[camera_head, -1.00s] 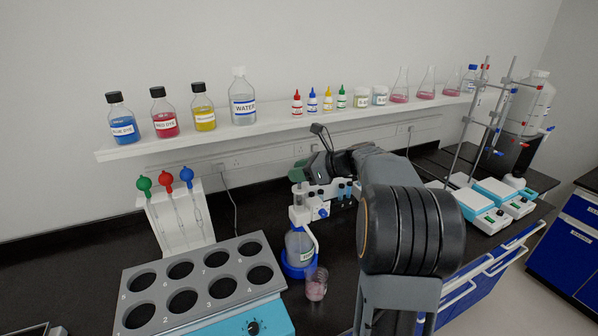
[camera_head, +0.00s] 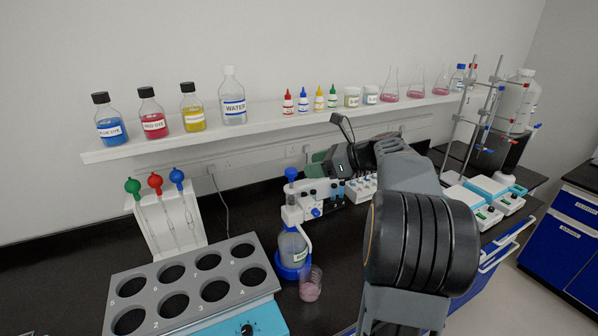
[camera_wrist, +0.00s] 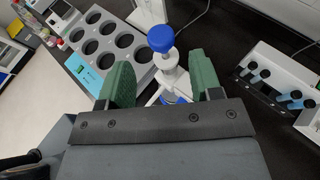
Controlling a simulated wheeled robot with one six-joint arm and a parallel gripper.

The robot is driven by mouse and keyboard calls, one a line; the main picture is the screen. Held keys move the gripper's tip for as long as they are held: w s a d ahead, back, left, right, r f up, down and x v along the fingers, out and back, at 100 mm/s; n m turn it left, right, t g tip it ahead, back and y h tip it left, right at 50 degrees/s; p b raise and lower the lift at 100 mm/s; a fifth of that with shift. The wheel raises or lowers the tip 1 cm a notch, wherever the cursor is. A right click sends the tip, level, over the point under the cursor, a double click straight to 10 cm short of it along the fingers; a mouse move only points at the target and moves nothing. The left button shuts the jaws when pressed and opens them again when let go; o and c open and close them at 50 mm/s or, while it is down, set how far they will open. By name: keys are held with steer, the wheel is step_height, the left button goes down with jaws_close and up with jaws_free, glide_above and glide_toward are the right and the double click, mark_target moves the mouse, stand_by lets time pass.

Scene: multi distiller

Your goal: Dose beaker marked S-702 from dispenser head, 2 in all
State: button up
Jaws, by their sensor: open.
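The dispenser (camera_head: 293,213) is a bottle in a blue base with a white head and a blue top knob (camera_head: 291,174). A small beaker (camera_head: 311,288) with pinkish contents stands on the bench at its front right. I cannot read any mark on the beaker. My gripper (camera_head: 318,164) is open and empty, up and to the right of the knob in the head view. In the wrist view the gripper (camera_wrist: 161,62) has green fingers spread apart. The blue knob (camera_wrist: 161,38) shows beyond and between them, and the beaker is not visible there.
A grey block (camera_head: 246,252) with several numbered holes stands left of the dispenser, and a pipette rack (camera_head: 155,235) behind it. A shelf (camera_head: 270,120) with bottles and flasks runs above. Stirrers and stands (camera_head: 485,200) are at right.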

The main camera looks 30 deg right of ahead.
steer(key=v, duration=0.6)
steer(key=shift+s, duration=0.1)
